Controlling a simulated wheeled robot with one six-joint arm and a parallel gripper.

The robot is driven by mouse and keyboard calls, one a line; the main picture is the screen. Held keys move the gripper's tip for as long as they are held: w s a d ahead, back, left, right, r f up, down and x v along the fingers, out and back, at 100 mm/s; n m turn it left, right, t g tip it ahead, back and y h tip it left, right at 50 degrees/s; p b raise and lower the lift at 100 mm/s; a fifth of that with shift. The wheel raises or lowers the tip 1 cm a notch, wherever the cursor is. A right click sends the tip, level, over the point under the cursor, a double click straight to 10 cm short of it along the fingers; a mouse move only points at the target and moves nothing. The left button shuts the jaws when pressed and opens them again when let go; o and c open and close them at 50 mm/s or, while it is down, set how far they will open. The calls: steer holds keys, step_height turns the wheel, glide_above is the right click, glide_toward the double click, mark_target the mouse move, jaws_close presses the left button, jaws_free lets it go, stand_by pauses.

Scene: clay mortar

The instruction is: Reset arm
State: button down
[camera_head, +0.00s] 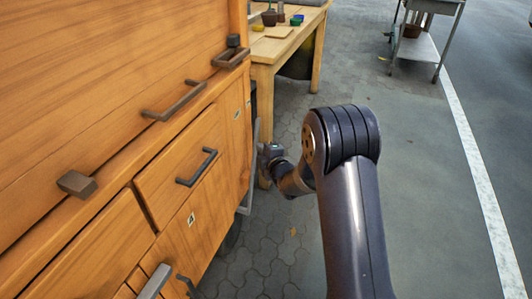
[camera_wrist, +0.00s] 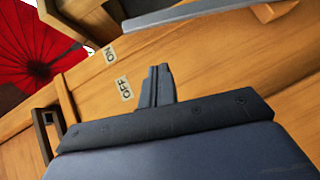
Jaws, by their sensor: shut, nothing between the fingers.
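My gripper (camera_wrist: 158,85) is shut with nothing between its fingers. In the wrist view its fingertips lie in front of a wooden panel (camera_wrist: 215,65) with an "OFF" label (camera_wrist: 124,88) and an "ON" label (camera_wrist: 109,55). In the head view my arm reaches forward beside the wooden cabinet (camera_head: 190,140), and the gripper itself is mostly hidden behind the arm. I cannot tell whether the fingertips touch the panel.
The cabinet has dark handles (camera_head: 197,167) and fills the left. A wooden table (camera_head: 290,45) with small pots stands ahead. A metal cart (camera_head: 425,50) stands at the back right. The paved floor (camera_head: 430,200) on the right is clear. A red umbrella (camera_wrist: 30,45) shows in the wrist view.

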steer(key=shift+v, duration=1.75)
